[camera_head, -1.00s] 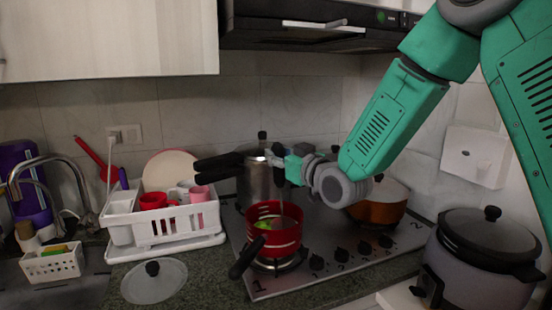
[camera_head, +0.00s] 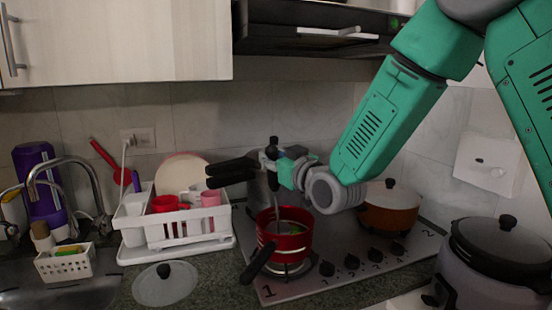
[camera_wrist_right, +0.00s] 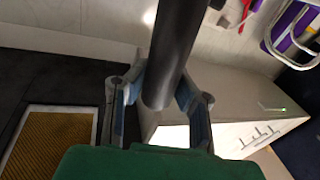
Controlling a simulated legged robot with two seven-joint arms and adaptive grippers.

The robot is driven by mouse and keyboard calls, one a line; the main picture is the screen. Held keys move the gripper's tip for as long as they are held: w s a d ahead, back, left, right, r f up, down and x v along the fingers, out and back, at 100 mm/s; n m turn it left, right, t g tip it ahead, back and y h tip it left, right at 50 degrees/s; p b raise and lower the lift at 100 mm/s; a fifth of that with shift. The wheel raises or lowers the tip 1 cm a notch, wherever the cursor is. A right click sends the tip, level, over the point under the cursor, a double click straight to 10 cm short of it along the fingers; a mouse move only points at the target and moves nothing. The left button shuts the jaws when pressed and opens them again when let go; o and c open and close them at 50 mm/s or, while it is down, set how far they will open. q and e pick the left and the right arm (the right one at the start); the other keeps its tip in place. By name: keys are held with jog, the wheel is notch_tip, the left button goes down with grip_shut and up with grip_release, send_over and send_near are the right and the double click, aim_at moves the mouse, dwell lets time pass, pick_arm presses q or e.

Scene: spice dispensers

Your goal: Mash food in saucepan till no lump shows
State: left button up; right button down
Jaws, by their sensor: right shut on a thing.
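The red saucepan (camera_head: 285,242) stands on the front-left burner, its black handle toward the front left. A little green food (camera_head: 292,228) shows inside; its lumps are too small to judge. My right gripper (camera_head: 270,160) is above the pan, shut on the masher's black handle (camera_head: 273,143). The masher's thin grey shaft runs down to the pan's left inside; its lower end is hidden. In the right wrist view the dark handle (camera_wrist_right: 172,55) sits between my fingers (camera_wrist_right: 160,105). My left gripper is out of view.
A pressure cooker with black handles (camera_head: 232,171) stands behind the saucepan. An orange lidded pot (camera_head: 390,215) is right of it. A white dish rack (camera_head: 180,232) and a glass lid (camera_head: 165,286) lie left. A grey cooker (camera_head: 490,270) stands front right.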

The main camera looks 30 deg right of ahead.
aim_at(272, 173)
jog(key=shift+d, duration=0.1)
jog(key=shift+d+f+b, duration=0.1)
jog(key=shift+f+b, duration=0.4)
jog(key=shift+f, duration=0.1)
jog(key=shift+f+b, duration=1.15)
jog(key=shift+f, duration=0.35)
